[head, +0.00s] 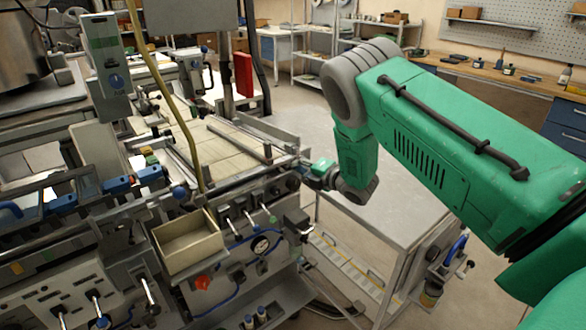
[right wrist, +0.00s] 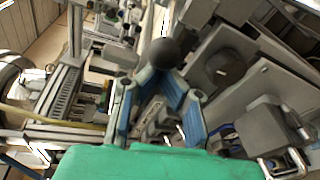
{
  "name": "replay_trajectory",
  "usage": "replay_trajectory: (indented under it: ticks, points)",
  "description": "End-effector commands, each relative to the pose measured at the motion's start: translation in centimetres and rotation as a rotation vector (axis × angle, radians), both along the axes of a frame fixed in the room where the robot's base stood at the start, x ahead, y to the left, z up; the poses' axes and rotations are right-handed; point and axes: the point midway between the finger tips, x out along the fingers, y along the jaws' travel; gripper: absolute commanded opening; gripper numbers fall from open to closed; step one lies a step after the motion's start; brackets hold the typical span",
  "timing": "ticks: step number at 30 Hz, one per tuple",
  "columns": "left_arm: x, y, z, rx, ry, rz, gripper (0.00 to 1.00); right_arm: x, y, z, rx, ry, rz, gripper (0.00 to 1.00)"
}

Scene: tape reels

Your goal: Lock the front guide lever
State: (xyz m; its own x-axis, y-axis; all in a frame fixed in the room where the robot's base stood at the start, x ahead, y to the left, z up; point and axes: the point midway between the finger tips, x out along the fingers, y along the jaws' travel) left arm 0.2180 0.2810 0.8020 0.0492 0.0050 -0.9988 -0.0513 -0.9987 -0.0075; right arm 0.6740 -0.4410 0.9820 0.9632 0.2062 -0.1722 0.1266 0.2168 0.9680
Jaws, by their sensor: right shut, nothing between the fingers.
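My right gripper (head: 318,174) is at the right front corner of the machine, at the end of my green arm. In the right wrist view its blue-sided fingers (right wrist: 157,76) come together at the tips, shut with nothing between them. A dark round knob (right wrist: 163,53) shows just past the fingertips and looks like the end of a lever. I cannot tell whether the fingertips touch it. The lever's shaft is hidden, and in the head view the gripper's small size there makes the lever hard to make out. My left gripper is not in view.
An open tray (head: 188,243) sticks out in front. A grey table (head: 385,215) stands right of the machine, below my right arm.

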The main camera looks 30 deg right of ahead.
Motion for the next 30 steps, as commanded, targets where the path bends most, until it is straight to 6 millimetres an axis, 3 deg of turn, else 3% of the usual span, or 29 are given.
replay_trajectory:
  ticks: [14, 30]
  points:
    - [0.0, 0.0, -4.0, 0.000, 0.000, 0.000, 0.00, -1.2, -4.0, -0.3, 0.038, 0.002, 0.399, 0.00]
    - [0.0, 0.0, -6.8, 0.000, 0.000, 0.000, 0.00, -0.7, -7.6, 0.0, 0.039, 0.002, 0.398, 0.00]
